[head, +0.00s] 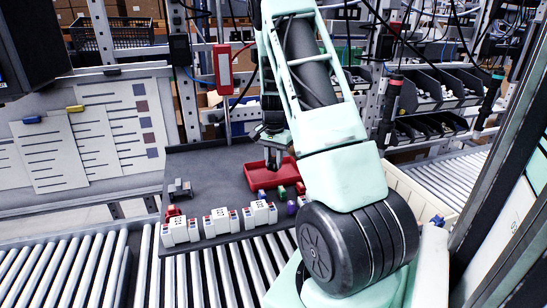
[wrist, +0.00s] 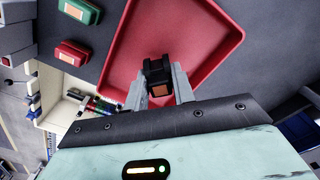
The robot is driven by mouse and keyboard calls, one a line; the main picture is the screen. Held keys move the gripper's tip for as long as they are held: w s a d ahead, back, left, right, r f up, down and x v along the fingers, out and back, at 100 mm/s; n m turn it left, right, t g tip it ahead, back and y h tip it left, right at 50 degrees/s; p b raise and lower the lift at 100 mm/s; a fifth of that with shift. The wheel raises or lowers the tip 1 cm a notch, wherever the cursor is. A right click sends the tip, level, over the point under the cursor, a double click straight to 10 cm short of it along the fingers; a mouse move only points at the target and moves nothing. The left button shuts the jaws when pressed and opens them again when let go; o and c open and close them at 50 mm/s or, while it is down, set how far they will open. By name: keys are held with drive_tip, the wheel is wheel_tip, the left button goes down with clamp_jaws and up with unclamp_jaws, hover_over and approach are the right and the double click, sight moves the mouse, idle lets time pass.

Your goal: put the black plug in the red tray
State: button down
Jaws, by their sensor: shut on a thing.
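The black plug (wrist: 157,74) is between the fingertips of my gripper (wrist: 159,88) in the wrist view, with an orange patch on its near face. My gripper is shut on it. In that view the plug appears in front of the floor of the red tray (wrist: 205,28); I cannot tell whether it touches the floor. The plug is too small and dark to make out there, and my arm hides the tray's right side.
A green plug (wrist: 79,11) and a red plug (wrist: 72,53) lie outside the tray. White blocks (head: 220,222) with red and blue parts line the grey table's (head: 213,170) front edge. Grey pieces (head: 180,188) lie at the left. A roller conveyor (head: 215,275) runs in front.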

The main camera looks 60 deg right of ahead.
wheel_tip(320, 180, down, 2)
drive_tip(key=shift+f+b, duration=0.1)
drive_tip(key=shift+b, duration=0.3)
drive_tip(key=c, duration=1.1)
unclamp_jaws()
drive_tip(key=shift+r, duration=0.2)
wheel_tip(320, 180, up, 17)
drive_tip(key=b, duration=0.3)
drive_tip(key=shift+r+b, duration=0.15)
drive_tip(key=shift+b, duration=0.2)
